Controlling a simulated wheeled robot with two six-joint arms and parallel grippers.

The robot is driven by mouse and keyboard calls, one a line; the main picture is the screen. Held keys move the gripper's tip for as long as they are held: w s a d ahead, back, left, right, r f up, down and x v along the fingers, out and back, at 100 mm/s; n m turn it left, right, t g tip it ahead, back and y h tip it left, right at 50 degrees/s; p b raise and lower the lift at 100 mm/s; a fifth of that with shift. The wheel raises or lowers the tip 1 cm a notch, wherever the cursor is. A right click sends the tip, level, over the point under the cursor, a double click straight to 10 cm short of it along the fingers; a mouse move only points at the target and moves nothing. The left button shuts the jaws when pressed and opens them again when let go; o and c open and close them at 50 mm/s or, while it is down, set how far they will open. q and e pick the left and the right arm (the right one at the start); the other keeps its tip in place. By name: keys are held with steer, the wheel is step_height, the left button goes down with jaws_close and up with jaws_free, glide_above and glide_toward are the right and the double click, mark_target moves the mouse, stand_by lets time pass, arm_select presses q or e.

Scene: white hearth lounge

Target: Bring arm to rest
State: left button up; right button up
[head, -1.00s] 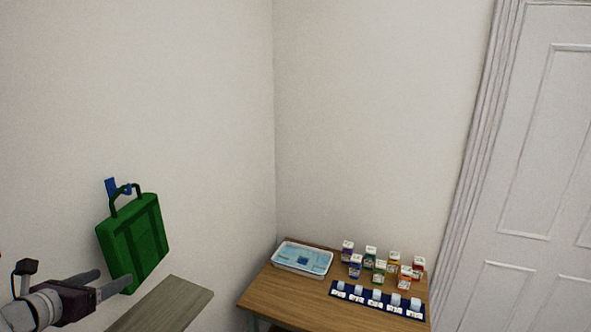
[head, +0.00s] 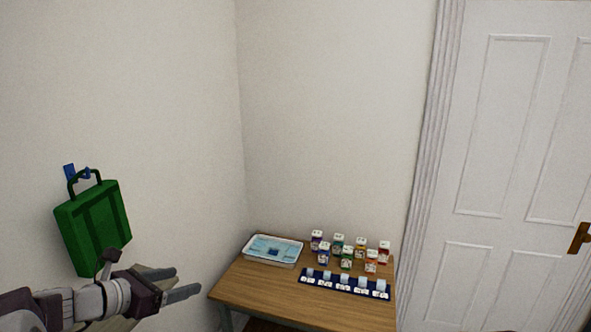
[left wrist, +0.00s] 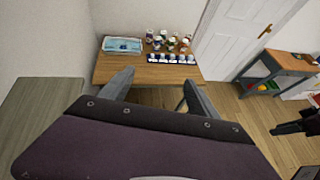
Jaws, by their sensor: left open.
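My left gripper (head: 183,283) is open and empty at the lower left of the head view, in front of the wall and apart from the wooden table. Its two fingers also show in the left wrist view (left wrist: 155,90), spread with nothing between them. A green bag (head: 93,228) hangs by its handle from a blue hook (head: 70,172) on the left wall, behind and left of the gripper. My right gripper cannot be made out in the head view; a dark shape at the right edge of the left wrist view is unclear.
A wooden table (head: 255,290) in the corner holds a tray (head: 290,262), several small bottles (head: 346,257) and a dark blue strip (head: 343,285) of containers. A grey bench top (left wrist: 42,115) is at left. A shelf unit (left wrist: 275,72) stands beyond the white door (head: 515,130).

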arm_select(q)
steer(key=s+d+f+m+g+h+b, duration=0.1)
steer(key=s+d+f+m+g+b, duration=0.2)
steer(key=d+f, duration=0.45)
steer(key=s+d+f+m+g+b, duration=0.2)
steer(key=s+d+f+m+g, duration=0.2)
steer(key=s+d+f+m, duration=0.25)
steer(key=s+d+f+m+g+y+b, duration=0.2)
steer(key=s+d+f+m+g, duration=0.15)
steer(key=s+f+m, duration=0.5)
steer(key=a+f+m+y, duration=0.5)
steer(key=a+m, duration=0.2)
steer(key=m, duration=0.4)
steer(key=shift+s+a+f+m+t, duration=0.2)
steer(key=shift+f+m+t, duration=0.1)
steer(key=shift+m+t, duration=0.1)
steer(key=shift+s, duration=0.1)
